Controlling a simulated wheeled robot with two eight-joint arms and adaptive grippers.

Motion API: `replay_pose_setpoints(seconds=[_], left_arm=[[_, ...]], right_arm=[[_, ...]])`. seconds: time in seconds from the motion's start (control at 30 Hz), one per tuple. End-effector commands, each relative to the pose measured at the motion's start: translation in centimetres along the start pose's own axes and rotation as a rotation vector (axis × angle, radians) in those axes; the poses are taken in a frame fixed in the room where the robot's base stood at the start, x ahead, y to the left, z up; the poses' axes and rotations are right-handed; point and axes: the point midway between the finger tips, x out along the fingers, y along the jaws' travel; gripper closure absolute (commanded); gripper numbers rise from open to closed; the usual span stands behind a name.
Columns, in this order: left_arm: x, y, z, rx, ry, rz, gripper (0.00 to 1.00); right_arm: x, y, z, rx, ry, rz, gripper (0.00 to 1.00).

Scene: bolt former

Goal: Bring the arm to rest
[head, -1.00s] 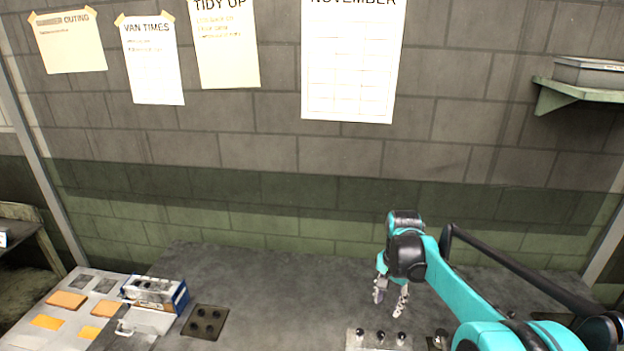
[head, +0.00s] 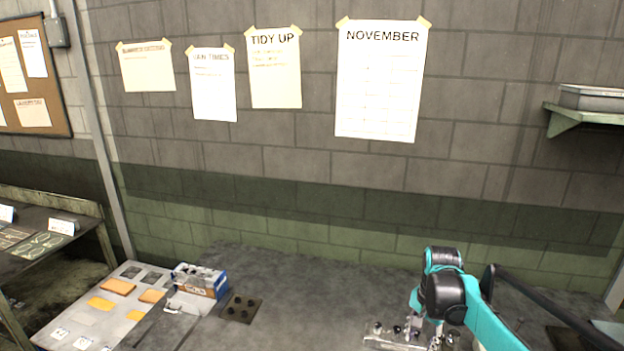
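My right arm comes in from the right, teal with black joints. Its gripper (head: 426,326) points down at the lower right of the head view, in front of or just above a metal block (head: 385,343) with several black-topped pegs. The fingers blend into the block and are partly cut off by the frame's edge, so their opening and any contact are unclear. I see nothing held. My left gripper is not in view.
On the grey bench a blue-and-white box (head: 200,281) and a dark plate with four holes (head: 240,308) stand left of centre. A pale board (head: 118,325) with orange pads lies at the left. The bench between plate and arm is clear. A green wall shelf (head: 590,115) is at right.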

Motion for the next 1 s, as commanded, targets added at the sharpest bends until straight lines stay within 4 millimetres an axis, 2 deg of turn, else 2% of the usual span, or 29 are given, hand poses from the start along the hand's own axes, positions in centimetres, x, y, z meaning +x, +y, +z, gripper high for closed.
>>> replay_pose_setpoints(seconds=[0.27, 0.57, 0.77, 1.0], left_arm=[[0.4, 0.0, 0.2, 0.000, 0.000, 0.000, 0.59], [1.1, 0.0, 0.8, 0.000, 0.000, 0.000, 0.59], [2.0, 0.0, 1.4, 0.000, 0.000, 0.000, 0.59], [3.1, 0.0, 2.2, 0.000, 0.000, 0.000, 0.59]], right_arm=[[-1.0, 0.7, 1.9, -0.086, 0.042, -0.038, 0.59], [-2.3, 2.4, 6.0, -0.256, 0.130, -0.105, 0.59], [-2.4, 5.0, 10.7, -0.460, 0.248, -0.175, 0.59], [-0.1, 8.5, 16.4, -0.736, 0.434, -0.252, 0.59]])
